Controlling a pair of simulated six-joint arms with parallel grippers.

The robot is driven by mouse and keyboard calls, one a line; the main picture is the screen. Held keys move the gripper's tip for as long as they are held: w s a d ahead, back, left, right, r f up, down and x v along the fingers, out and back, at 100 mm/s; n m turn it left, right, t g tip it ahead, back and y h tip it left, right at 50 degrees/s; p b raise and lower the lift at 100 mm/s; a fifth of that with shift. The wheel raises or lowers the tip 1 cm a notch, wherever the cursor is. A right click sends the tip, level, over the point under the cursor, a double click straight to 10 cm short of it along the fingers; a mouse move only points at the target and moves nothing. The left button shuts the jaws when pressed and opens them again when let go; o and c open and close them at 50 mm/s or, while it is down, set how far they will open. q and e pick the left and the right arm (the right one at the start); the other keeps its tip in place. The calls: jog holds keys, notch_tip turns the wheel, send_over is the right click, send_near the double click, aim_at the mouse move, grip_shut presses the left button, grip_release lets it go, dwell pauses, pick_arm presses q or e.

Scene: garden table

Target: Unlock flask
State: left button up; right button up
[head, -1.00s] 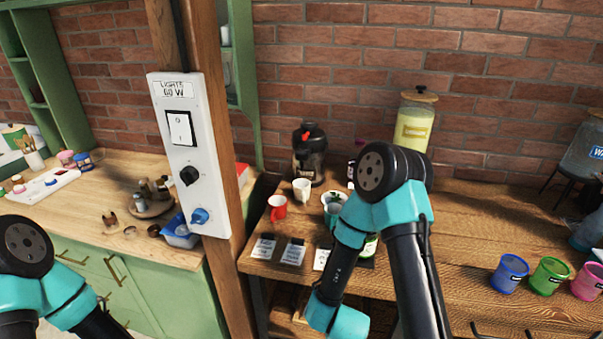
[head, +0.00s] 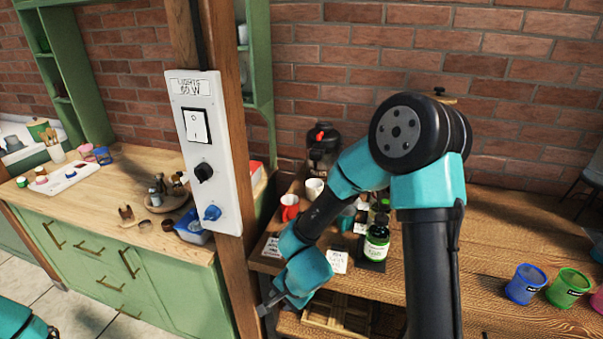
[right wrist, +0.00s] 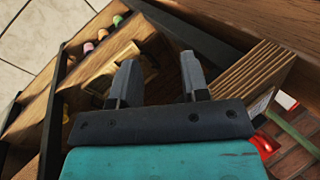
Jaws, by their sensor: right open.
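A dark flask with a red part on its top (head: 322,150) stands at the back of the wooden table, against the brick wall. Its lower part is partly hidden behind a white cup. My right gripper (head: 273,301) is low at the table's front left corner, well apart from the flask. In the right wrist view its two fingers (right wrist: 159,75) are spread with nothing between them; a wooden table edge and shelf lie beyond. Of my left arm only a teal piece shows at the lower left; its gripper is out of view.
A white cup (head: 314,188), a red mug (head: 289,208) and a green-labelled bottle (head: 376,243) stand near my right arm. A post carries a switch panel (head: 203,150) on the left. Coloured buckets (head: 526,284) stand at right; the table's middle right is clear.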

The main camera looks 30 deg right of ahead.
jog(key=w+r+t, duration=0.1)
jog(key=w+r, duration=0.1)
jog(key=r, duration=0.1)
jog(key=w+r+t, duration=0.1)
jog(key=w+r, duration=0.2)
jog(key=w+r+t, duration=0.1)
jog(key=w+r, duration=0.2)
jog(key=r, duration=0.1)
jog(key=shift+w+a+h, duration=0.1)
jog(key=shift+w+h, duration=0.15)
jog(key=shift+h, duration=0.15)
jog(key=w+d+r+n+t+h, duration=0.1)
jog(key=w+d+r+t+h, duration=0.15)
jog(key=w+d, duration=0.3)
jog(key=w+d+r+n+t+h, duration=0.1)
jog(key=w+d+r+h, duration=0.25)
jog(key=w, duration=0.25)
jog(key=h, duration=1)
send_near(318, 136)
jog(key=shift+s+a+f+t, duration=0.25)
jog(key=shift+s+a+f, duration=0.1)
jog(key=shift+a, duration=0.1)
jog(key=x, duration=1.2)
jog(key=shift+s+r, duration=0.1)
jog(key=shift+r, duration=0.05)
